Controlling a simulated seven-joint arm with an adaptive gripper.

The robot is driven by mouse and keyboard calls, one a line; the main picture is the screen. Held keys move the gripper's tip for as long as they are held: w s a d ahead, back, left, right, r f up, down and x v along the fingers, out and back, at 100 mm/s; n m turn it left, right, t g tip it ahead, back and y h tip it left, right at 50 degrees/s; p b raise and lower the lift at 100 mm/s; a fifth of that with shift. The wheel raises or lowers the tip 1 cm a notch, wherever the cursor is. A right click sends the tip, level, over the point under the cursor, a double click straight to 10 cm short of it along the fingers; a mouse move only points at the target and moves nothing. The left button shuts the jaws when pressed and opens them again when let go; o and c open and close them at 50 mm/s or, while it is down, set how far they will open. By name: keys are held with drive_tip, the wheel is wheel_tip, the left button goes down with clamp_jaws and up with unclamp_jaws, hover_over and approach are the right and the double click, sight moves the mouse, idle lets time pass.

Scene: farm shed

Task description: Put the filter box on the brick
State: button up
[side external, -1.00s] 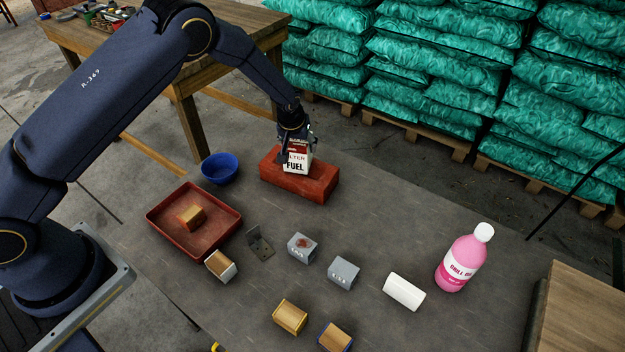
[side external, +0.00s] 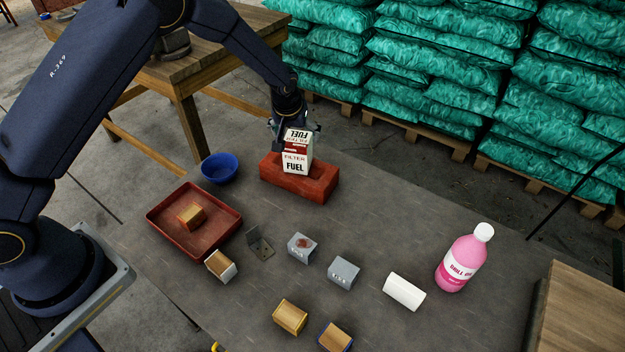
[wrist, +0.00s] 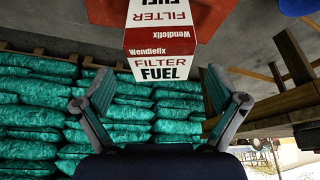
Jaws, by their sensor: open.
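The filter box (side external: 297,158) is white and red with "FILTER FUEL" on it. It stands upright on top of the red brick (side external: 318,187) in the side view. My gripper (side external: 292,128) is just behind and above the box, with its fingers spread. In the wrist view the box (wrist: 160,45) is ahead of my open fingers (wrist: 160,95), which stand apart to either side with nothing between them. Part of the brick (wrist: 105,12) shows behind the box there.
A blue bowl (side external: 219,168) and a red tray (side external: 160,222) holding a wooden-faced block (side external: 191,215) lie left of the brick. A metal bracket (side external: 260,243), grey blocks (side external: 343,272), a white cylinder (side external: 404,291) and a pink bottle (side external: 462,258) stand nearer the front and right.

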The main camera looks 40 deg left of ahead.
drive_tip(key=s+a+r+m+h, duration=0.1)
drive_tip(key=s+r, duration=0.8)
drive_tip(key=r, duration=0.3)
drive_tip(key=s+a+r+m+h, duration=0.1)
drive_tip(key=s+a+r, duration=0.1)
drive_tip(key=s+r, duration=0.75)
drive_tip(key=s+r+m+t, duration=0.1)
drive_tip(key=s+r, duration=0.3)
drive_tip(key=s, duration=1.1)
drive_tip(key=shift+s+a+m+t, duration=0.3)
drive_tip(key=shift+s+m, duration=0.1)
drive_tip(key=shift+m, duration=0.4)
